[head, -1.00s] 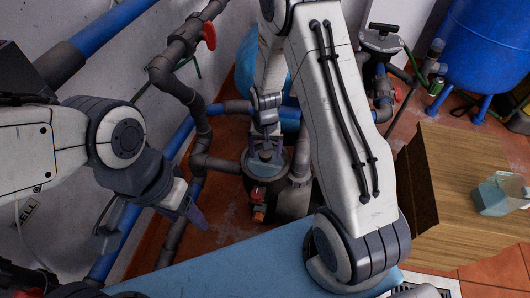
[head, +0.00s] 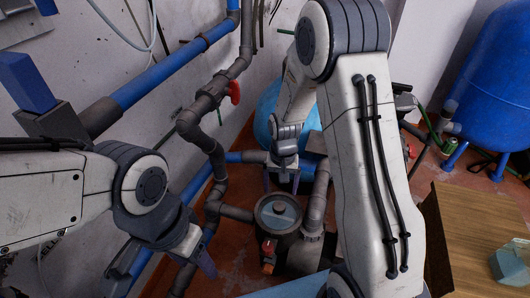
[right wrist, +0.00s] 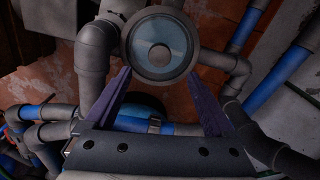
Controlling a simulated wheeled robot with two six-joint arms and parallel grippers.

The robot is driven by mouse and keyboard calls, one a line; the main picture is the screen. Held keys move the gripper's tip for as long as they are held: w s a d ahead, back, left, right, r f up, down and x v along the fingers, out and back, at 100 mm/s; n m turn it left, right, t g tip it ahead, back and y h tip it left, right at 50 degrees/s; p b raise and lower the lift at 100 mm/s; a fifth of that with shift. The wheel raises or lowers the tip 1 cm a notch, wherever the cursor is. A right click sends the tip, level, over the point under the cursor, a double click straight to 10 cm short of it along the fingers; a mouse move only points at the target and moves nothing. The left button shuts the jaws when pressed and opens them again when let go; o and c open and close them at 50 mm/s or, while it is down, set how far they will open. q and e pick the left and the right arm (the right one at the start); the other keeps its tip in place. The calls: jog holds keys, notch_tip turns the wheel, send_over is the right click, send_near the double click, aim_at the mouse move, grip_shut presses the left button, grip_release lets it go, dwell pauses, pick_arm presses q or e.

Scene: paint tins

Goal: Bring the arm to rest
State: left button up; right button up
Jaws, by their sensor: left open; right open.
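My right arm (head: 375,180) is white and grey; it rises at the right of centre in the head view and bends over, with its forearm hanging down. My right gripper (head: 283,178) points downward, open and empty, above and behind a round-lidded pump (head: 278,213). In the right wrist view, its two purple fingers are spread (right wrist: 160,75) with the pump's round lid (right wrist: 160,45) beyond the tips. My left arm (head: 50,200) reaches in from the left. My left gripper (head: 195,262) is open and angled down, with nothing seen in it.
Grey and blue pipes with a red valve handle (head: 234,92) run along the wall left of my right arm. A blue tank (head: 490,90) stands at the back right. A wooden surface (head: 475,225) at the right bears a translucent bluish block (head: 510,265). Little free room shows between the arms.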

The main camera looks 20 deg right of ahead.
jog(key=s+a+r+n, duration=0.5)
jog(key=s+a+r, duration=0.3)
jog(key=a+r, duration=0.2)
jog(key=s+a+r+n+y, duration=0.1)
jog(key=s+a+r+n, duration=0.2)
jog(key=s, duration=0.5)
jog(key=s+a+r+n, duration=0.1)
jog(key=s+r+n, duration=0.3)
jog(key=s, duration=0.4)
notch_tip(320, 180, up, 29)
jog(key=p, duration=2.9)
jog(key=shift+w+p, duration=0.3)
